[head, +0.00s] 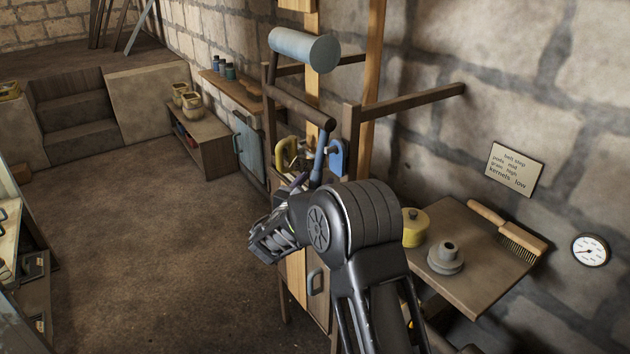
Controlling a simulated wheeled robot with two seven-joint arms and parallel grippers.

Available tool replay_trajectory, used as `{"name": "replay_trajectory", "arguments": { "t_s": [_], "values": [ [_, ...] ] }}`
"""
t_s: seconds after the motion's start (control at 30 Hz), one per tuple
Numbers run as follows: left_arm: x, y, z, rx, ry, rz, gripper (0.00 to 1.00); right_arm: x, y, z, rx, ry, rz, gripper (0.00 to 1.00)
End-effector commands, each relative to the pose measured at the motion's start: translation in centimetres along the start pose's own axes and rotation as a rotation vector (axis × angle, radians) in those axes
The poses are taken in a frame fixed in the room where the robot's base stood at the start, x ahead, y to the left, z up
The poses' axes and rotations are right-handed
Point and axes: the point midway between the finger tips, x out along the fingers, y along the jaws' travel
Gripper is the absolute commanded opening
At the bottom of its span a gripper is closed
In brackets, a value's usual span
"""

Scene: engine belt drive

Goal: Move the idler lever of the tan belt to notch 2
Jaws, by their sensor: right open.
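A tan belt (312,84) runs up the wooden frame, behind a blue-grey roller (300,47). A dark brown roller (298,107) crosses it lower down. A blue lever (320,158) slants down from that roller's right end, beside a blue plate (338,156). Which notch the lever is in cannot be made out. A yellow curved part (287,152) sits to the left. My right gripper (290,188) is open, just below and left of the lever, partly hidden by my own wrist. Contact with the lever cannot be told. My left gripper is out of view.
A wall shelf (470,278) at the right holds a yellow pot (415,227), a grey stepped pulley (446,258) and a brush (510,230). A sign (514,169) and a gauge (590,250) are on the wall. Frame bars (415,101) jut out near the belt. Floor (150,220) at left is clear.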

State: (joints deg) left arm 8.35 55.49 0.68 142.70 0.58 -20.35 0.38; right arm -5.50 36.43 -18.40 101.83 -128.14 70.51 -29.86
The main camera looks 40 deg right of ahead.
Motion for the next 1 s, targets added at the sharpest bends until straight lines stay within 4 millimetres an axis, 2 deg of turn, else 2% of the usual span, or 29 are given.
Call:
{"name": "replay_trajectory", "arguments": {
  "t_s": [0.13, 0.73, 1.0],
  "values": [
    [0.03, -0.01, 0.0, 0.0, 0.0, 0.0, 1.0, -0.02, 0.0, -0.03, 0.0, 0.0, 0.0, 0.5],
    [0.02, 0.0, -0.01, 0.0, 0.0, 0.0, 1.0, -0.05, 0.01, -0.01, 0.0, 0.0, 0.0, 0.01],
    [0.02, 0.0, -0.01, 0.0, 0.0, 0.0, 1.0, -0.05, 0.01, -0.01, 0.0, 0.0, 0.0, 0.0]
  ]
}}
